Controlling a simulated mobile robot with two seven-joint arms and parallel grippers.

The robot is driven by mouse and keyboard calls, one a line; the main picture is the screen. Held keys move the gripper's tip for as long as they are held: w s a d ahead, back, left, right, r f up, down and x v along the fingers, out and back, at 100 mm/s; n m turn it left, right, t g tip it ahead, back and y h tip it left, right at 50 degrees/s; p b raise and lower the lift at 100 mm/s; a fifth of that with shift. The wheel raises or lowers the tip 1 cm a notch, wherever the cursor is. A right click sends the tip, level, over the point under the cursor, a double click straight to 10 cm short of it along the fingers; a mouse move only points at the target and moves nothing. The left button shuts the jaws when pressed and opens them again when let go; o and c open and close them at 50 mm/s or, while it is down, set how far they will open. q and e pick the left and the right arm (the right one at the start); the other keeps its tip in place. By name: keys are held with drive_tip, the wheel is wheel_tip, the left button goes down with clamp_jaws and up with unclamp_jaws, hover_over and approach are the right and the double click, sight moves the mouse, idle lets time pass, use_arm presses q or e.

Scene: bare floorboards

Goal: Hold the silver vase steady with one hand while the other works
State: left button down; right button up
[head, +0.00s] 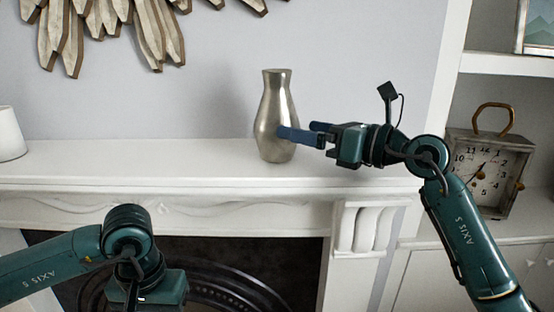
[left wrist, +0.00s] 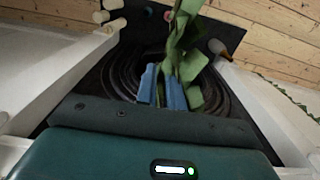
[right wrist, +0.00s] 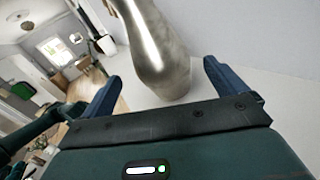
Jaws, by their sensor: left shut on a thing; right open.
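The silver vase (head: 276,110) stands upright on the white mantel (head: 130,160). My right gripper (head: 302,130) reaches it from the right, open, one blue fingertip overlapping the vase's lower body. In the right wrist view the vase (right wrist: 158,45) stands between and just beyond the two open fingers (right wrist: 165,85); I cannot tell whether they touch it. My left gripper (left wrist: 172,88) is low in front of the fireplace, below the mantel, its fingers hidden in the head view. In the left wrist view its blue fingers are shut on a limp green thing (left wrist: 188,45), which looks like cloth or leaves.
A white cylindrical object (head: 10,134) stands at the mantel's left end. A carved wall decoration (head: 150,30) hangs above. A clock (head: 488,170) sits in the alcove at right, behind my right arm.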

sight(277, 124)
use_arm(q)
drive_tip(key=shift+r+p, duration=0.3)
drive_tip(key=shift+r, duration=0.1)
use_arm(e)
drive_tip(key=shift+x, duration=3.45)
drive_tip(key=c, duration=1.4)
